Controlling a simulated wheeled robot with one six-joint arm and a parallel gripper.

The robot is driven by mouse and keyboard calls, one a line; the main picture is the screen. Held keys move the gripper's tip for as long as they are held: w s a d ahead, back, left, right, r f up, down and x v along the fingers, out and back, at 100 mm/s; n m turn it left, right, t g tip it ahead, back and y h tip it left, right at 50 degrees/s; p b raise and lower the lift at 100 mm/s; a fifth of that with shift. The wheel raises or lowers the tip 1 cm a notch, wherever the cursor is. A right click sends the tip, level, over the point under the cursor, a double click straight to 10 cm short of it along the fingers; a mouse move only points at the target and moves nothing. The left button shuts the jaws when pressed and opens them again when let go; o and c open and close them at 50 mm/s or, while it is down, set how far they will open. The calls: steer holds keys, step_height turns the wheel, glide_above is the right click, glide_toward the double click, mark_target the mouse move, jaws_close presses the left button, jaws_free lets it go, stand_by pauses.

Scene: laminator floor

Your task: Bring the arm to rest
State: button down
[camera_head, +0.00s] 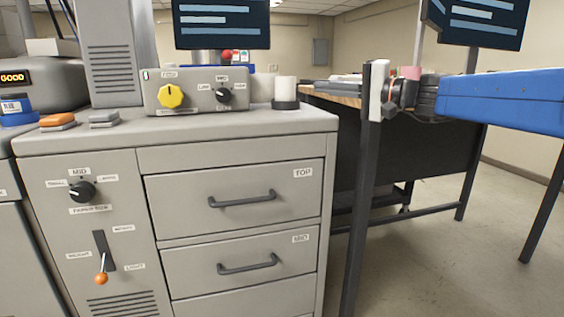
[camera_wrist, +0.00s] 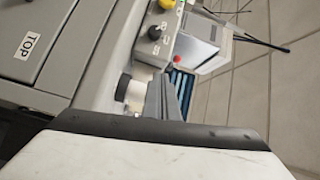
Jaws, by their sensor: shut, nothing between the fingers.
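My gripper (camera_head: 318,86) reaches in from the right in the head view, its dark fingers pointing left above the right end of the grey cabinet (camera_head: 240,137). The blue arm link behind it is mine. In the wrist view the gripper (camera_wrist: 163,80) shows as grey fingers close together, with nothing seen between them. A white cylinder on a dark round base (camera_head: 285,90) stands on the cabinet top, left of the fingertips. It also shows beside the fingers in the wrist view (camera_wrist: 134,92); whether they touch is unclear.
A control box (camera_head: 200,97) with a yellow knob (camera_head: 171,96) and a black knob stands on the cabinet. The TOP drawer (camera_head: 240,180) and MID drawer (camera_head: 250,250) are shut. A lever with an orange ball (camera_head: 101,279) is on the front. A table (camera_head: 348,97) stands behind; floor shows at right.

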steer(key=s+d+f+n+g+h, duration=0.1)
steer(key=s+f+g+h, duration=0.15)
steer(key=s+f, duration=0.7)
steer(key=s+d+f+n+g+h, duration=0.15)
steer(key=s+f+h, duration=0.25)
steer(key=s+f, duration=0.55)
steer(key=s+d+f+n+h, duration=0.1)
steer(key=s+d+f+h, duration=0.3)
steer(key=s+d+f, duration=0.3)
steer(key=s+d+f+n+g+h, duration=0.1)
steer(key=s+d+f+h, duration=0.3)
steer(key=s+d+f, duration=0.4)
step_height(320, 180, down, 7)
steer(key=shift+d, duration=0.25)
steer(key=shift+h, duration=0.25)
